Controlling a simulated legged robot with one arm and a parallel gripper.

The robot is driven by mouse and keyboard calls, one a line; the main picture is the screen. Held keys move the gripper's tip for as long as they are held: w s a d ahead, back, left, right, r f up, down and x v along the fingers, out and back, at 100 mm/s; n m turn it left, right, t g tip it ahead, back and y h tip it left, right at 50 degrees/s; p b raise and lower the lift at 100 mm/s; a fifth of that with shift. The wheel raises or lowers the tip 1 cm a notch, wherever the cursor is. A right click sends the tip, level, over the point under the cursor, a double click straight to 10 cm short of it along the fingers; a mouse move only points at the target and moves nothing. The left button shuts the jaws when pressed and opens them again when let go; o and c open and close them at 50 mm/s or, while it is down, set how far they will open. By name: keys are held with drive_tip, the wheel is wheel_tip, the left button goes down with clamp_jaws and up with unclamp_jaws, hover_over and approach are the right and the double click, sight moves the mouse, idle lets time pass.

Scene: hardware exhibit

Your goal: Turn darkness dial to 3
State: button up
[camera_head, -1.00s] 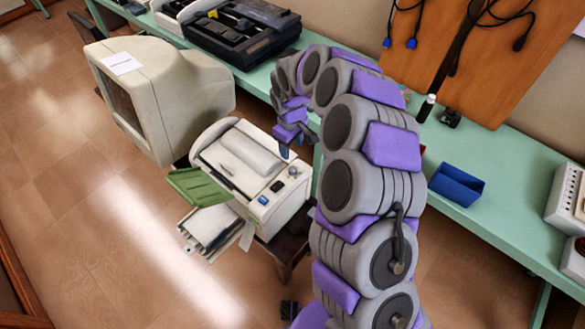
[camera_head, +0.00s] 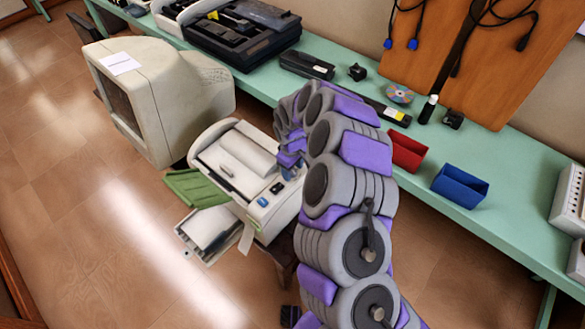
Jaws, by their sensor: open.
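A white office machine (camera_head: 236,165) with a paper-like roll on its top stands left of centre. Its control strip along the right side shows a blue button (camera_head: 262,201) and a small dark control (camera_head: 277,188). My gripper (camera_head: 289,170) is low over the upper right end of this strip, with its fingertips at or just above the surface. It is open, small in the picture and partly blurred. The round knob at that end is hidden behind the gripper. No number markings are readable, and I cannot tell whether the fingers touch the knob.
A beige monitor (camera_head: 160,95) stands close to the machine's left. The green bench (camera_head: 520,225) behind holds a red bin (camera_head: 407,150), a blue bin (camera_head: 460,186) and a disc (camera_head: 400,94). A green tray (camera_head: 196,187) juts from the machine's front.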

drive_tip(key=shift+c, duration=0.2)
drive_tip(key=c, duration=1)
drive_tip(key=shift+r, duration=0.1)
drive_tip(key=shift+m+p, duration=0.4)
drive_tip(key=shift+p, duration=0.2)
drive_tip(key=o, duration=1)
drive_tip(key=shift+o, duration=0.2)
wheel_tip(320, 180, up, 17)
drive_tip(key=p, duration=0.2)
drive_tip(key=shift+s+a+p, duration=0.15)
drive_tip(key=shift+a+p, duration=0.05)
drive_tip(key=shift+p, duration=0.2)
